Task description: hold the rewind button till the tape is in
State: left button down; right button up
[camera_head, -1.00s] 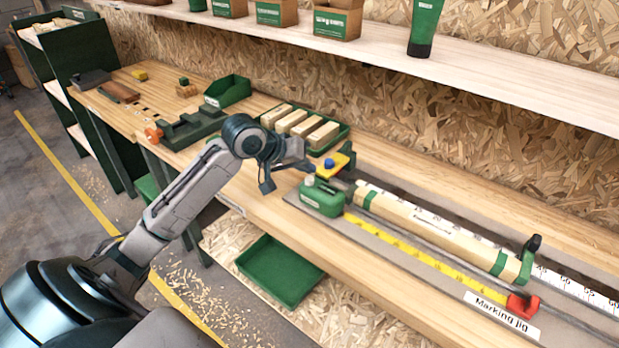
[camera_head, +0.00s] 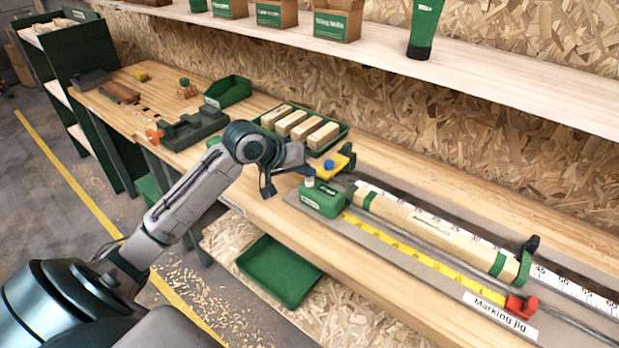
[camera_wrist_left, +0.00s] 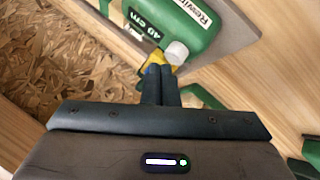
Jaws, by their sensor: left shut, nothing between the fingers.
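The green tape case (camera_head: 323,199) sits at the left end of the marking jig. Its white button (camera_head: 309,182) stands on top. The yellow tape (camera_head: 420,262) lies pulled out along the jig, with its red end piece (camera_head: 522,305) at the far right end. My left gripper (camera_head: 311,171) is shut and empty, just above and beside the button. In the left wrist view the shut fingers (camera_wrist_left: 154,72) point near the white button (camera_wrist_left: 177,52) of the case (camera_wrist_left: 178,22), labelled "Rewind" and "40 cm"; contact cannot be told. My right gripper is out of view.
A wooden beam (camera_head: 430,228) with green bands lies along the jig behind the tape. A yellow piece with a blue knob (camera_head: 329,163) stands close behind the case. A green tray of wood blocks (camera_head: 342,139) is further back. A shelf (camera_head: 480,80) runs above.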

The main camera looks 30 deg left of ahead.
aim_at(306, 181)
pick_arm(q)
jog(key=shift+f, duration=0.5)
dwell(0.6)
jog(key=shift+r, duration=0.1)
jog(key=shift+r+p, duration=0.85)
jog(key=shift+p, duration=0.45)
notch_tip(306, 181, up, 5)
jog(key=p, duration=0.6)
